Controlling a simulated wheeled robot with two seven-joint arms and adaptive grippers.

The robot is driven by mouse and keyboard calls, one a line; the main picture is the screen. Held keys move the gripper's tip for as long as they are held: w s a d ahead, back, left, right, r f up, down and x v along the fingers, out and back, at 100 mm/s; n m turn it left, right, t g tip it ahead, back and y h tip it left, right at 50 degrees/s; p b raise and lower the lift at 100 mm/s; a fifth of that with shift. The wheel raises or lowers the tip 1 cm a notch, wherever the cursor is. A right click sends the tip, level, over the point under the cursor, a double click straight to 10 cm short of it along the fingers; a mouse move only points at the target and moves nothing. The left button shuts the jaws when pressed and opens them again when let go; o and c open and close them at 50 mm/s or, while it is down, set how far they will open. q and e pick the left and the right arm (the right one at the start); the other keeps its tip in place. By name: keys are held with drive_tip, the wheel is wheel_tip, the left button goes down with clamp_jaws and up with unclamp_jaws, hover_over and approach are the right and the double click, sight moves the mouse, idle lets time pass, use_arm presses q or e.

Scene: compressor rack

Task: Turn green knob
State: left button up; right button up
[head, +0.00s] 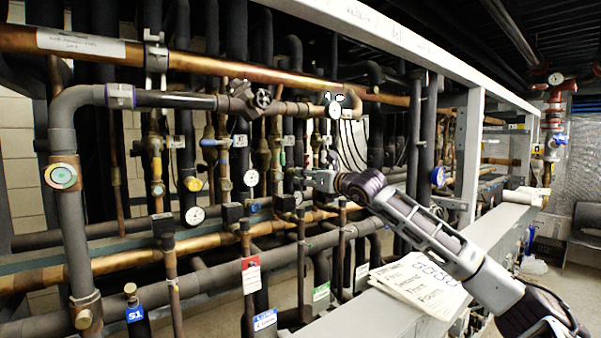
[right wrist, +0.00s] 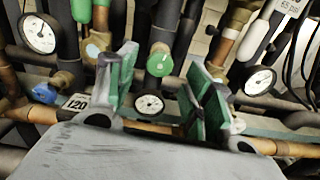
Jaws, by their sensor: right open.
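The green knob (right wrist: 159,62) shows in the right wrist view, a round green cap on a dark vertical pipe, above the middle of the picture. My right gripper (right wrist: 163,88) is open, with one green-padded finger on each side of the knob in the picture. Nothing is between the pads that I can see touching them, and the knob appears beyond the fingertips. In the head view the right gripper (head: 308,180) reaches in from the right to the pipe rack. The knob is too small to make out for certain there. My left gripper is not in view.
Dial gauges (right wrist: 149,104) stand around the knob, with a blue handle (right wrist: 45,93) at left. A copper pipe (head: 130,262) and several dark vertical pipes crowd the rack. Papers (head: 418,283) lie on the grey ledge. A grey beam (head: 380,32) runs overhead.

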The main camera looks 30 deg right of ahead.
drive_tip(key=shift+w+a+p, duration=0.2)
drive_tip(key=shift+w+p, duration=0.8)
drive_tip(key=shift+w, duration=1.2)
drive_tip(key=c, duration=1)
